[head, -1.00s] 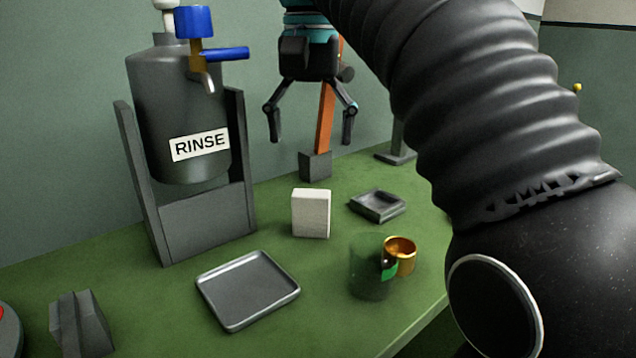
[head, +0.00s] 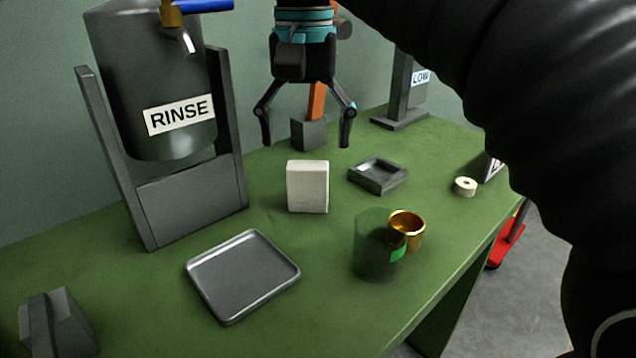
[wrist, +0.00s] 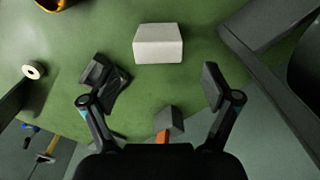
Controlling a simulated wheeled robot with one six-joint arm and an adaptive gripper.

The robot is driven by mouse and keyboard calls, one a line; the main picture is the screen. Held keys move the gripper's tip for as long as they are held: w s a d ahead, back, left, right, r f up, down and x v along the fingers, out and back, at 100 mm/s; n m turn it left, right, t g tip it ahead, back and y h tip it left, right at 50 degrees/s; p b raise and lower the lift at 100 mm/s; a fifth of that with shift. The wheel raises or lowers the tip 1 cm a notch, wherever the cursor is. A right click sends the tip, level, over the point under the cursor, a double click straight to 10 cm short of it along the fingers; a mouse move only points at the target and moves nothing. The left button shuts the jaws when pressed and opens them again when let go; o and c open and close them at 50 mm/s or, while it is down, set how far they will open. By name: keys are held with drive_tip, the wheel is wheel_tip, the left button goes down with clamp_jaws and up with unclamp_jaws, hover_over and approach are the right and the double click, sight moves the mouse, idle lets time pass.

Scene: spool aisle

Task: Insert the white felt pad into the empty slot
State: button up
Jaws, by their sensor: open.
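The white felt pad (head: 307,188) looks like an upright off-white block standing on the green table. It also shows in the wrist view (wrist: 158,46). My gripper (head: 306,141) is open and empty, above and behind the pad in the head view. In the wrist view my spread fingers (wrist: 153,82) are apart from the pad, which lies beyond the tips. A small dark grey square holder with a recess (head: 378,177) sits right of the pad and looks empty; I cannot tell whether it is the slot. In the wrist view my left finger partly covers it.
A grey tray (head: 243,276) lies in front. A green translucent cup (head: 372,245) and a gold cup (head: 408,229) stand to the right. The RINSE tank (head: 160,100) stands left. An orange post on a grey block (head: 308,134) is behind. A cream ring (head: 465,187) lies right.

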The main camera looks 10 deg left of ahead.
sight(309, 187)
wheel_tip(309, 187, down, 8)
drive_tip(key=shift+d+f+b, duration=0.1)
drive_tip(key=shift+f+b, duration=0.15)
drive_tip(key=shift+b, duration=0.1)
drive_tip(key=c, duration=1.2)
